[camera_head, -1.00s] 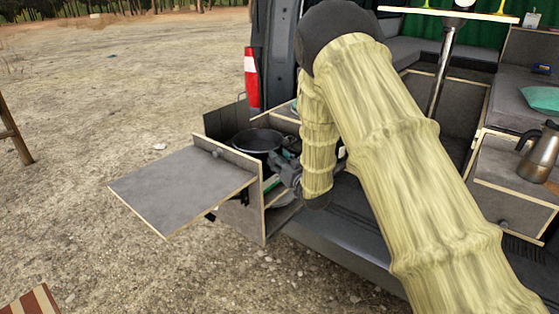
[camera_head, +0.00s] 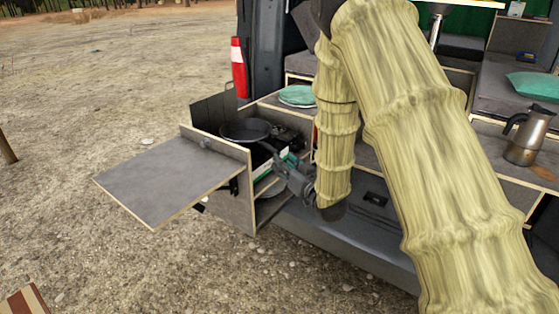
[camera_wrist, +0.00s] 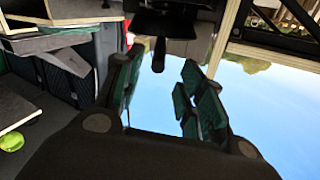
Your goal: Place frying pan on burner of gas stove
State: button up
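The black frying pan (camera_head: 246,130) sits level in the pull-out kitchen box at the van's rear, with its handle pointing right and towards my gripper. A dark gas stove (camera_head: 288,137) shows partly beside it. The pan hides what is under it, so I cannot tell whether it rests on a burner. My gripper (camera_head: 279,165) is at the lower right of the pan, near the handle's end. In the wrist view my gripper (camera_wrist: 164,88) has its fingers apart, with sky between them. A dark handle-like bar (camera_wrist: 158,55) shows beyond the fingertips, apart from them.
A grey fold-out shelf (camera_head: 165,180) extends left of the box, clear on top. A black wind guard (camera_head: 212,112) stands behind the pan. Teal plates (camera_head: 297,95) lie farther back. A metal coffee pot (camera_head: 527,135) stands on the right counter. The van sill is below my gripper.

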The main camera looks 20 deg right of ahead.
jog(key=shift+s, duration=0.4)
jog(key=s+f+m+g+h, duration=0.15)
jog(key=s+f+g, duration=0.25)
jog(key=s+f, duration=0.85)
jog(key=s+f+g+h, duration=0.2)
jog(key=s+f+g, duration=0.4)
jog(key=f, duration=1.1)
jog(key=s+a+f+g, duration=0.1)
jog(key=s+f+g, duration=0.2)
jog(key=s, duration=1.2)
jog(key=s+f+g, duration=0.4)
jog(key=s+f, duration=0.4)
jog(key=s, duration=0.8)
jog(key=shift+a+n+h, duration=0.35)
jog(key=shift+h, duration=0.1)
